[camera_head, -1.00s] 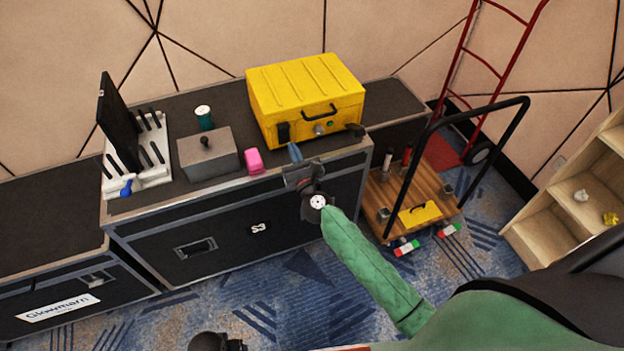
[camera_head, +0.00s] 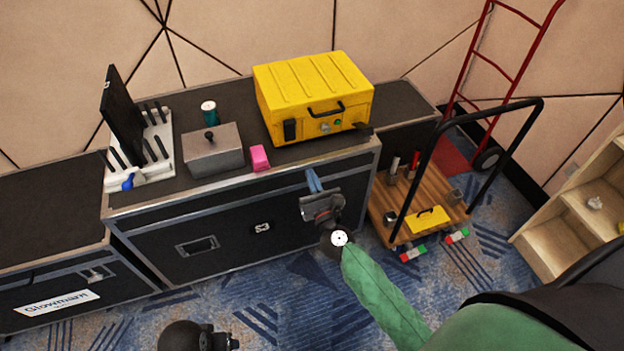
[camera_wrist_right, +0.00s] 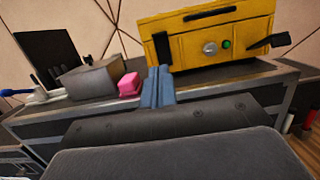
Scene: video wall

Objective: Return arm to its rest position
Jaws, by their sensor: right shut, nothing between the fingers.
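My right arm, in a green sleeve (camera_head: 385,300), reaches in from the lower right in the head view. Its gripper (camera_head: 314,178) is in front of the black case's front face, below the top edge. The blue-grey fingers are together with nothing between them. They also show in the right wrist view (camera_wrist_right: 158,85), pointing toward the yellow case (camera_head: 313,95) and the pink block (camera_head: 260,157), apart from both. A dark rounded part of mine (camera_head: 185,336) shows at the bottom edge; my left gripper's fingers are not visible.
The black case (camera_head: 290,225) carries a grey box (camera_head: 212,155), a green cup (camera_head: 209,113) and a white rack (camera_head: 150,160) with a dark panel. A wooden cart (camera_head: 440,205) stands right of it, near a red hand truck (camera_head: 497,65). Blue carpet lies open in front.

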